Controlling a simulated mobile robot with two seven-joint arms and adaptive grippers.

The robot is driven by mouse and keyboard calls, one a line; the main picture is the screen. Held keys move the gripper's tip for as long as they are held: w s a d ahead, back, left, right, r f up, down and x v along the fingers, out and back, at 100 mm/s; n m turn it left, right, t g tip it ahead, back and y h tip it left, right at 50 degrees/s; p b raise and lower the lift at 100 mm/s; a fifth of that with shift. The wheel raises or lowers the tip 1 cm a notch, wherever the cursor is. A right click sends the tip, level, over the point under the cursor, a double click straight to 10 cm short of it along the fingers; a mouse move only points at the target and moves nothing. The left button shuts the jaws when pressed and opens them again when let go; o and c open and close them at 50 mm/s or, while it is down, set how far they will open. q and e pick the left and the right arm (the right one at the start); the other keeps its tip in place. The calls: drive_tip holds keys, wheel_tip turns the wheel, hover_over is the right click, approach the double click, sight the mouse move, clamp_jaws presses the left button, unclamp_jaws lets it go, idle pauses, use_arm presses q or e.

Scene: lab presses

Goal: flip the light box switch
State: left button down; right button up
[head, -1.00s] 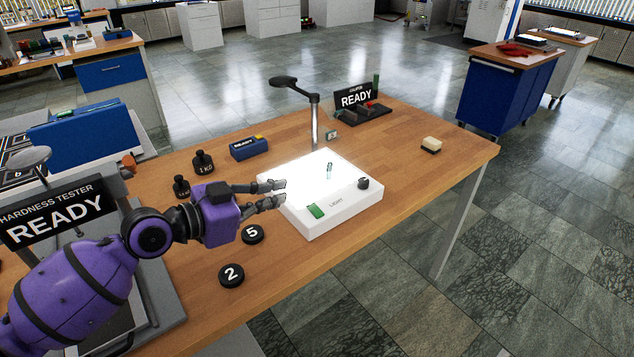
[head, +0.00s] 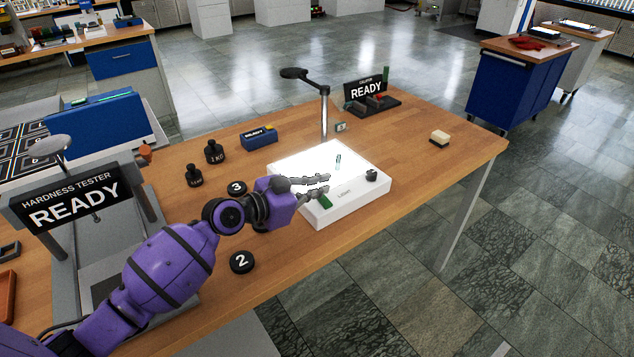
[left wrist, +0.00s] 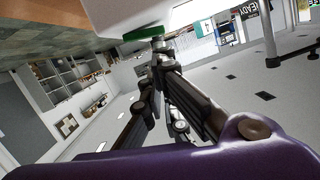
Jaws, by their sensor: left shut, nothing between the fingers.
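The white light box (head: 345,214) stands on the wooden bench with its top panel glowing. Its green switch (head: 325,202) sits at the front left corner of the top, partly covered by my left gripper. A dark knob (head: 371,175) is at the right corner. My left gripper (head: 328,184) is shut and empty, its fingertips over the front left part of the box, close to the switch. In the left wrist view the green switch (left wrist: 147,33) is just beyond the fingertips (left wrist: 161,43); I cannot tell if they touch. My right gripper is out of view.
A lamp (head: 324,115) rises behind the box. Black weights (head: 215,152) and numbered discs (head: 241,262) lie to the left, near the hardness tester (head: 75,205). A blue device (head: 259,138) is behind. The bench right of the box is mostly clear, with a small block (head: 439,138).

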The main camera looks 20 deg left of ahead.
use_arm(q)
drive_tip(key=shift+w+f, duration=0.1)
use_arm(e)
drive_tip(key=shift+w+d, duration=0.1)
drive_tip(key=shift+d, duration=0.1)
use_arm(q)
drive_tip(key=b, duration=0.1)
drive_tip(key=f+n+b, duration=0.1)
drive_tip(key=a+f+n+b, duration=0.1)
drive_tip(key=shift+w+g+h, duration=0.3)
drive_tip(key=shift+g, duration=0.1)
drive_tip(key=shift+w+a+n+b, duration=0.1)
drive_tip(key=shift+a+n+b, duration=0.05)
drive_tip(key=shift+n+b, duration=0.45)
drive_tip(key=shift+r+h, duration=0.1)
drive_tip(key=shift+h, duration=0.2)
drive_tip(key=shift+r, duration=0.15)
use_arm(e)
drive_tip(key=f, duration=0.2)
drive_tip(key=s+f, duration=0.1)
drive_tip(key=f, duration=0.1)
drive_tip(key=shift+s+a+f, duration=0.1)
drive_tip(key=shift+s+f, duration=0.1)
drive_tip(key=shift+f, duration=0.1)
